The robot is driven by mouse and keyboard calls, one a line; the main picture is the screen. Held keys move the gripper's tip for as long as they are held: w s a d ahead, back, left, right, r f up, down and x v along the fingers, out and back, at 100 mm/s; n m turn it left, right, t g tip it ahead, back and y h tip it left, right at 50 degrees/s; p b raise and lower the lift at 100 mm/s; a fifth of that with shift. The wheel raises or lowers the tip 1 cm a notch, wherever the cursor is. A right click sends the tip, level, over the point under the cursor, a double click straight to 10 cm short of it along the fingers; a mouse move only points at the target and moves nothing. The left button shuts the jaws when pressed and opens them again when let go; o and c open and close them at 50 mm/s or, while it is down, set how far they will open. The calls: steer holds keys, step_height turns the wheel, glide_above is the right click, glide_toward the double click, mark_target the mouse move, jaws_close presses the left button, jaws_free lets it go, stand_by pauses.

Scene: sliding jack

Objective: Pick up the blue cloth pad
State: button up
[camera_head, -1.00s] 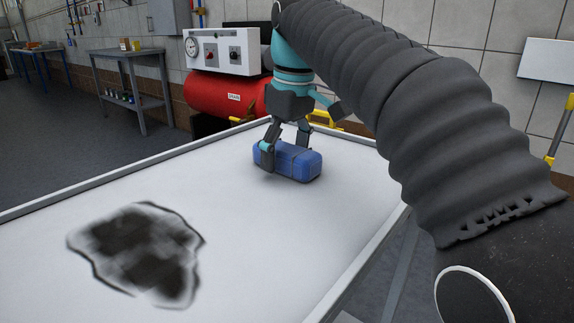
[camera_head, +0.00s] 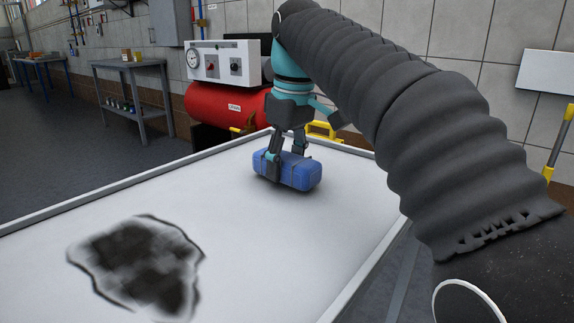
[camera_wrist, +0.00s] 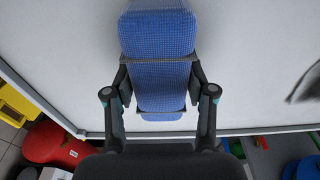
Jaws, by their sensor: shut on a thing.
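The blue cloth pad (camera_head: 302,173) is a thick blue block with dark straps, near the far right part of the white tabletop (camera_head: 230,240). It appears to rest on the surface; I cannot see any clear gap under it. My gripper (camera_head: 285,159) comes down from above and is shut on the pad, one finger on each long side. In the wrist view, the pad (camera_wrist: 158,45) runs lengthwise between the two fingers (camera_wrist: 160,96), which press its sides around the strap area. Part of the pad's near side is covered by a finger in the head view.
A dark stain (camera_head: 140,262) marks the tabletop at the left front. The table has a raised rim (camera_head: 130,190). Behind it stand a red tank (camera_head: 225,106) with a white gauge panel (camera_head: 225,62) and a grey workbench (camera_head: 130,66). The middle of the tabletop is clear.

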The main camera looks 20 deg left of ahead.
mark_target(284, 155)
step_height(284, 155, up, 4)
steer(key=shift+f+p, duration=0.15)
steer(key=shift+p, duration=0.65)
steer(key=s+d+r, duration=0.6)
steer(key=s+d, duration=0.1)
steer(key=s, duration=0.1)
steer(key=shift+s+d+r, duration=0.25)
steer(key=shift+s+d, duration=0.15)
